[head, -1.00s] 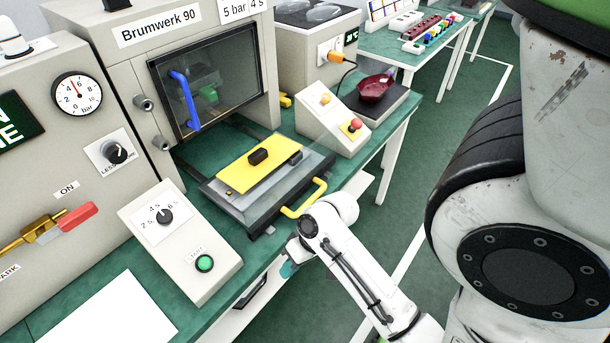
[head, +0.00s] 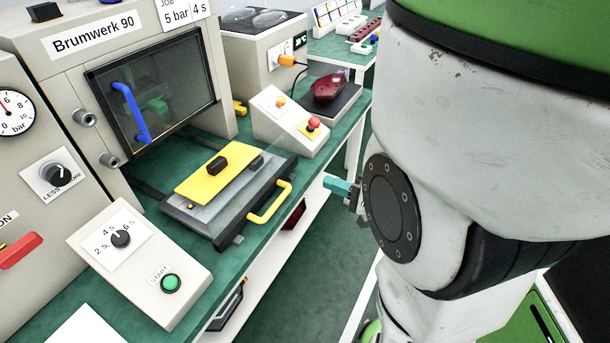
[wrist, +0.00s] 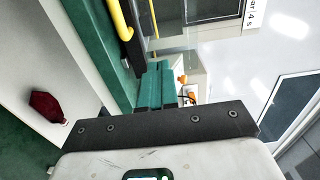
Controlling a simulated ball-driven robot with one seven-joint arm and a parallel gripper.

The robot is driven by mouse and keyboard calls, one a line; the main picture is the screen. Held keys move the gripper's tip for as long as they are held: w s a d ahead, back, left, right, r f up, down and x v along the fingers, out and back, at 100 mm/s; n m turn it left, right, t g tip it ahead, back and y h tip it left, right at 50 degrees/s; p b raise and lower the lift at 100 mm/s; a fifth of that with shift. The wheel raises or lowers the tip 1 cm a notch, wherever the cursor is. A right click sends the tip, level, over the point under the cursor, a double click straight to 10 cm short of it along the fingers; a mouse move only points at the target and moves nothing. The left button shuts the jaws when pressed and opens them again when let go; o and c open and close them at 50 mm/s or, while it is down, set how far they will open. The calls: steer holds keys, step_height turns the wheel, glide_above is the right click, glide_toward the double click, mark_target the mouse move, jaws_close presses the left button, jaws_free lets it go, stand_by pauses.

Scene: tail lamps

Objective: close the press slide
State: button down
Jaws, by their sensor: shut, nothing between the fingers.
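The press slide (head: 215,215) is a grey tray drawn out of the press (head: 160,90) onto the green bench. A yellow plate (head: 232,165) with a dark knob lies on it, and a yellow bar handle (head: 270,203) sits at its front. The handle also shows in the wrist view (wrist: 122,20). My gripper (head: 328,184) has teal fingers, shut and empty. It is right of the handle, apart from it, and partly hidden by my arm. The fingers also show in the wrist view (wrist: 155,68).
A control box with a green start button (head: 171,283) stands left of the slide. A sloped box with a red button (head: 314,124) stands behind it, beside a red lamp part (head: 327,87). The press window with blue handle (head: 130,112) is above. Open floor lies right of the bench.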

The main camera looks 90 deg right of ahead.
mark_target(279, 164)
steer(key=p+x, duration=0.3)
steer(key=x, duration=1)
steer(key=shift+w, duration=0.35)
steer(key=shift+d, duration=0.1)
steer(key=b+x, duration=0.9)
steer(key=x, duration=1.8)
steer(key=shift+w+a+b, duration=0.1)
steer(key=shift+a+b, duration=0.15)
steer(key=shift+b, duration=0.1)
